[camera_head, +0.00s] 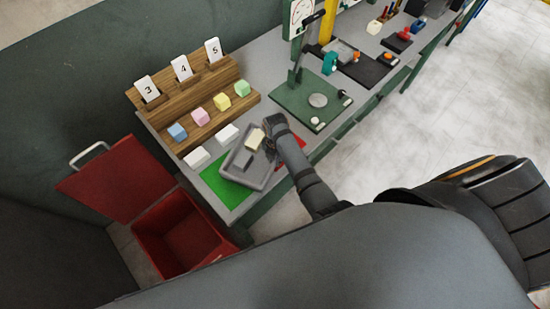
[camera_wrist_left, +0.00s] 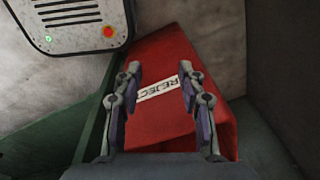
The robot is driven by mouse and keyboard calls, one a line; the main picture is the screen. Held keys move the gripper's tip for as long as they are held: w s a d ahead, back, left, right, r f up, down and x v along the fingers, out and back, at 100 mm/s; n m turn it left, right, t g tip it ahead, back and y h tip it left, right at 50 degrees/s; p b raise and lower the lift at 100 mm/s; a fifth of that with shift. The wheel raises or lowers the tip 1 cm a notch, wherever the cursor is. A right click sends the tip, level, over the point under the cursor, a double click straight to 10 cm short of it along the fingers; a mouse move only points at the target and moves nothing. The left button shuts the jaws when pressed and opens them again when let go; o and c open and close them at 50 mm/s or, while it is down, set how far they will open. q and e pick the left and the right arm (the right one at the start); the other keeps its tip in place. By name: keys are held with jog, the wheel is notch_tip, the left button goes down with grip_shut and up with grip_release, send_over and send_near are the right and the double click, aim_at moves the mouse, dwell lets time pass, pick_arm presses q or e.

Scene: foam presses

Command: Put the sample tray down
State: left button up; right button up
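The sample tray (camera_head: 236,174) is grey and shallow, with a cream foam block (camera_head: 255,140) and a dark grey patch inside. It is over the front end of the bench, overlapping a green mat (camera_head: 219,186) and a red mat (camera_head: 284,168). I cannot tell its height above them. My right gripper (camera_head: 270,128) is at the tray's upper right rim and appears shut on it; its fingertips are mostly hidden. My left gripper (camera_wrist_left: 158,88) is open and empty in the left wrist view, in front of the red reject bin (camera_wrist_left: 175,122). It does not show in the head view.
White blocks (camera_head: 197,157) lie beside the tray. A wooden rack (camera_head: 165,107) holds numbered cards and coloured foam blocks. A green press (camera_head: 312,100) stands farther along the bench. The red bin (camera_head: 180,233) with raised lid (camera_head: 118,180) stands at the bench end.

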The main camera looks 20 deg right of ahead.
jog(key=shift+o, duration=1.2)
jog(key=shift+w+a, duration=0.1)
jog(key=shift+w, duration=0.05)
jog(key=shift+o, duration=0.8)
jog(key=shift+r, duration=0.3)
pick_arm(q)
jog(key=shift+w+a+r, duration=0.1)
jog(key=shift+w+a, duration=0.1)
jog(key=shift+w, duration=0.95)
pick_arm(e)
notch_tip(320, 180, up, 12)
jog(key=shift+r, duration=0.15)
jog(key=shift+s, duration=0.2)
